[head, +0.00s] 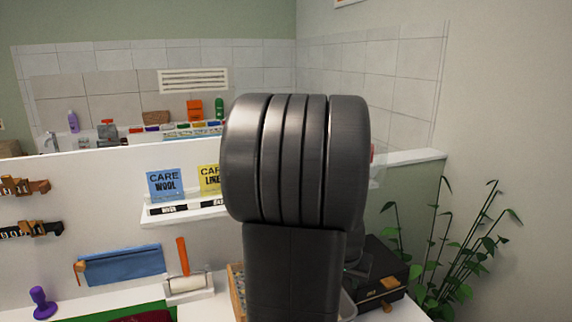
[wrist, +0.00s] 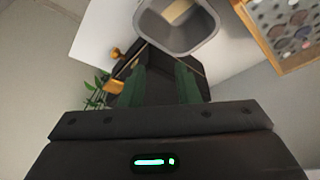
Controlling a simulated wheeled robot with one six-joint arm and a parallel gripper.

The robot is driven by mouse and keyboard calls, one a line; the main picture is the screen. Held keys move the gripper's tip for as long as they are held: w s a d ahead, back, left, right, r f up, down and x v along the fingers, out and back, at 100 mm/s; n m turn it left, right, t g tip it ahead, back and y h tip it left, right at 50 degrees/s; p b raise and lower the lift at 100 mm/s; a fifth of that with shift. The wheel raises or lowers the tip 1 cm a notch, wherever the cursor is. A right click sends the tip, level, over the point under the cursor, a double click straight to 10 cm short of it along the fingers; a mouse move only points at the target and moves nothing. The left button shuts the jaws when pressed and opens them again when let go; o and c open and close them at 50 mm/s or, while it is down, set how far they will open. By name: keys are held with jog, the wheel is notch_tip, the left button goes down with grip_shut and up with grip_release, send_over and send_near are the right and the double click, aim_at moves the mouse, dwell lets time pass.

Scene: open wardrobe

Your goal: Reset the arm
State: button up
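My arm stands upright in the middle of the head view, and its large dark joint covers much of the scene behind it. My gripper (wrist: 160,72) shows in the wrist view with its two dark green fingers apart and nothing visible between them. Beyond the fingers lies a black case (wrist: 160,75) with brass-coloured fittings. In the head view the case (head: 385,272) is at the lower right, partly hidden by my arm. My gripper is mostly hidden there behind the arm.
A grey bin (wrist: 180,45) and a wooden tray (wrist: 250,35) of small round items are near the case. A plant (head: 465,250) stands at right. Left are a lint roller (head: 187,283), a blue pouch (head: 122,265) and a shelf with care cards (head: 165,184).

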jog(key=x, duration=0.2)
jog(key=p+x, duration=0.1)
jog(key=x, duration=0.2)
jog(key=shift+w+d+r, duration=0.1)
jog(key=shift+w+r, duration=0.05)
jog(key=shift+w, duration=0.05)
dwell(0.5)
